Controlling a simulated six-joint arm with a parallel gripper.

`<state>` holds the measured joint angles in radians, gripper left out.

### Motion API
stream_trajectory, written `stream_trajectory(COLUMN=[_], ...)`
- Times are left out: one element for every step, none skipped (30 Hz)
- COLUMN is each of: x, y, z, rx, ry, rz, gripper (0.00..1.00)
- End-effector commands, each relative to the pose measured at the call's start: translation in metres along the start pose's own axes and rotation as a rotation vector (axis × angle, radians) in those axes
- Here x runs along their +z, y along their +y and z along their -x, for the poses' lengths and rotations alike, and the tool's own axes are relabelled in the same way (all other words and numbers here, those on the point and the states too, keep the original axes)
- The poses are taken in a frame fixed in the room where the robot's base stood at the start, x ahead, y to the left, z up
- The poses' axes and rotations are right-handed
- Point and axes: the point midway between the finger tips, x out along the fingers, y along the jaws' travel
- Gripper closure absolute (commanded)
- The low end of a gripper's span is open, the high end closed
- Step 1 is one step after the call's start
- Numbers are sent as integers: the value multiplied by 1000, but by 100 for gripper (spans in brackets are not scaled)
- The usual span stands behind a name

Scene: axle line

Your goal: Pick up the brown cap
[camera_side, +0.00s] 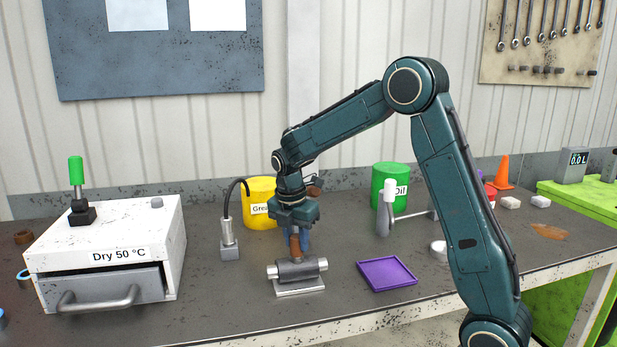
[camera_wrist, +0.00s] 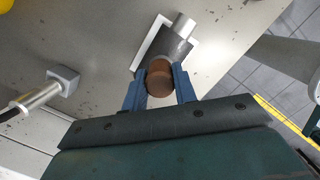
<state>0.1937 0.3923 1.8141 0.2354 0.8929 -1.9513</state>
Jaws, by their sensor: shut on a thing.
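The brown cap (camera_side: 295,247) is between the blue fingers of my gripper (camera_side: 298,243), which points down and is shut on it. In the wrist view the cap (camera_wrist: 160,82) shows its round brown end, with a finger of my gripper (camera_wrist: 160,90) on each side. Directly below the cap is a dark grey cylindrical housing (camera_side: 297,271) with a silver shaft through it, on a light base plate. The housing (camera_wrist: 172,45) also shows in the wrist view. I cannot tell whether the cap touches the housing.
A purple tray (camera_side: 386,275) lies right of the housing. A white dryer box (camera_side: 110,240) stands left, near a probe on a grey block (camera_side: 230,252). A yellow grease tub (camera_side: 259,190) and a green oil can (camera_side: 390,180) stand behind. The bench front is clear.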

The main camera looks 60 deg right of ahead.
Motion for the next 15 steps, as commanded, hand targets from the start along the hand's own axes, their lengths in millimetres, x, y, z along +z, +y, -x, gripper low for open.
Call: stream_trajectory(x=[1,1,2,2,3,4,5,5,6,7,8,8,9,10,10], y=[1,1,1,1,1,1,1,1,1,1,1,1,1,1,1], z=[6,9,14,18,22,28,33,37,43,48,53,59,63,67,72], rx=[4,4,4,5,5,5,6,5,5,5,6,4,5,5,3], ry=[-1,-1,0,0,-1,-1,-2,-1,-1,-1,-2,-1,-1,-1,-1], rz=[0,0,0,0,0,-1,-1,0,0,0,0,0,0,0,0], gripper=[94,94,94,94,94,94,94,94,94,94,94,94,94,94,94])
